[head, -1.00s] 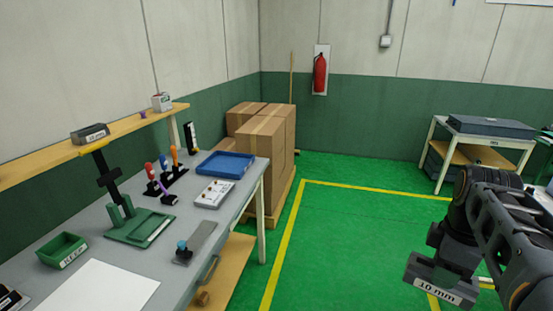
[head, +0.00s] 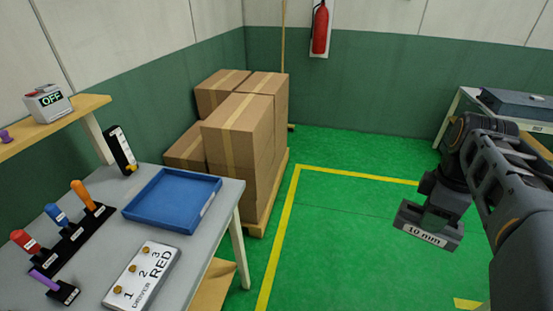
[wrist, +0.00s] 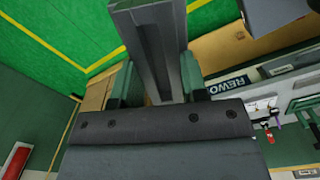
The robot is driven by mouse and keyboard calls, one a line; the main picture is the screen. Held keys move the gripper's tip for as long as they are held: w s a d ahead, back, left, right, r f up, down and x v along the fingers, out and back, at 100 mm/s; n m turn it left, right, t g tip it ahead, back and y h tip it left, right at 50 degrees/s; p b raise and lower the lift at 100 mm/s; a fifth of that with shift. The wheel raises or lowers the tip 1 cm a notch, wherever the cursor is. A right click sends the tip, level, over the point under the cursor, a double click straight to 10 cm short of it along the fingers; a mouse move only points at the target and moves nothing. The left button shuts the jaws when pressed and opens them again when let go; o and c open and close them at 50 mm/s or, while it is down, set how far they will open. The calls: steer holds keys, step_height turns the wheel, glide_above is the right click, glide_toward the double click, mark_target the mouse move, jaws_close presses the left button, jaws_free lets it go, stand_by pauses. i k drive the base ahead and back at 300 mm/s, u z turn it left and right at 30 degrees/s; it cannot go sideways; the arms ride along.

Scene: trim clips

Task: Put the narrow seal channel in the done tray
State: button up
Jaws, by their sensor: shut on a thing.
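My gripper (head: 440,208) is at the right in the head view, shut on a grey channel (head: 425,235) labelled "10 mm". It holds the channel in the air over the green floor, apart from the bench. In the wrist view the channel (wrist: 152,45) runs lengthwise between the two green fingers of my gripper (wrist: 155,82). A blue tray (head: 137,214) lies on the bench at the left, its inside visible and empty.
A table (head: 455,112) stands at far right. The floor between is clear.

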mark_target(188, 195)
steer(key=i, duration=0.9)
steer(key=u, duration=2.5)
steer(key=i, duration=0.5)
